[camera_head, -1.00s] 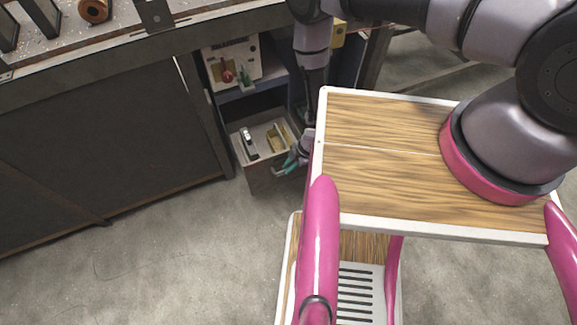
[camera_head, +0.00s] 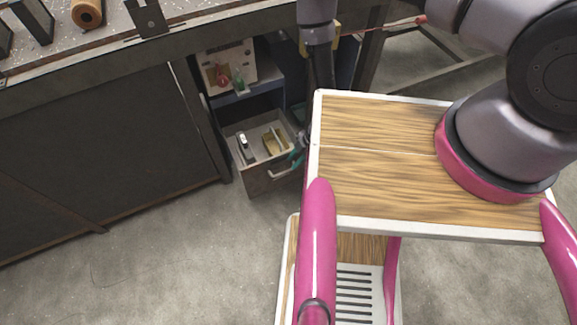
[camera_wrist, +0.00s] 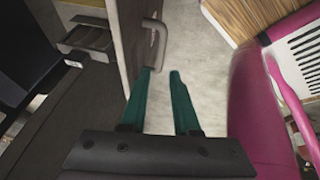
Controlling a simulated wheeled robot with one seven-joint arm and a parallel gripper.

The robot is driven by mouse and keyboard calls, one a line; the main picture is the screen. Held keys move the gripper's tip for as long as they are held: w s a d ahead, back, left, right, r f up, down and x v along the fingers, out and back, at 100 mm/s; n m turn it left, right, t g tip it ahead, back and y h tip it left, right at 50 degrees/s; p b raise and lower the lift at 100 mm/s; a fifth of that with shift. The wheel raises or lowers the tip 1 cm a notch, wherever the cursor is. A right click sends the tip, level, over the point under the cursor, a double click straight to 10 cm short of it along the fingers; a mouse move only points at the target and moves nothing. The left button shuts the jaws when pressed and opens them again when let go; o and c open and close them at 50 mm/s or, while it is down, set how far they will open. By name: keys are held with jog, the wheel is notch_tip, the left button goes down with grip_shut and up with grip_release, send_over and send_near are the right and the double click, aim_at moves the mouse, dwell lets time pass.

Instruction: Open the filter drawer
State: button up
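The filter drawer (camera_head: 243,160) is the low drawer under the workbench and stands pulled out, its inside visible from above. A pale bar handle (camera_head: 280,173) is on its front; it also shows in the wrist view (camera_wrist: 161,42), just beyond my fingertips. My gripper (camera_head: 296,157), with green fingers, is beside the right end of the drawer front. In the wrist view my gripper (camera_wrist: 160,72) is open, with floor visible between the fingers and nothing held. The left fingertip is close to the handle's near end; I cannot tell whether they touch.
Small items, including a tan block (camera_head: 274,141), lie in the drawer. A shelf above holds a pale box (camera_head: 228,66). My wood-topped, pink-railed base is close at the right. Dark cabinet panels (camera_head: 100,150) stand left. The floor (camera_head: 180,245) in front is clear.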

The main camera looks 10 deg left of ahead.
jog(key=shift+v, duration=1.7)
jog(key=w+d+r+m+t+h, duration=0.3)
jog(key=w+r+m, duration=0.5)
jog(key=w+r, duration=1.7)
jog(key=w+d+r+m+t, duration=0.1)
jog(key=d+r+m, duration=0.15)
jog(key=r, duration=0.55)
jog(key=d+r+m+t, duration=0.1)
jog(key=d+r+m, duration=0.1)
jog(key=d+r, duration=0.35)
jog(key=s+d+r+m, duration=0.2)
jog(key=d+r+m, duration=0.15)
jog(key=r, duration=0.45)
jog(key=s+d+r+m+t, duration=0.15)
jog(key=d+r, duration=0.25)
jog(key=r, duration=0.4)
jog(key=s+d+r+m, duration=0.2)
jog(key=d+r+m, duration=0.15)
jog(key=r, duration=0.45)
jog(key=s+d+r+m, duration=0.2)
jog(key=s+r+m, duration=0.2)
jog(key=s, duration=0.5)
jog(key=s+d+r+m+t, duration=0.1)
jog(key=s+d+r+m, duration=0.2)
jog(key=s+r, duration=0.3)
jog(key=s+m, duration=0.1)
jog(key=s, duration=0.2)
jog(key=shift+r, duration=0.35)
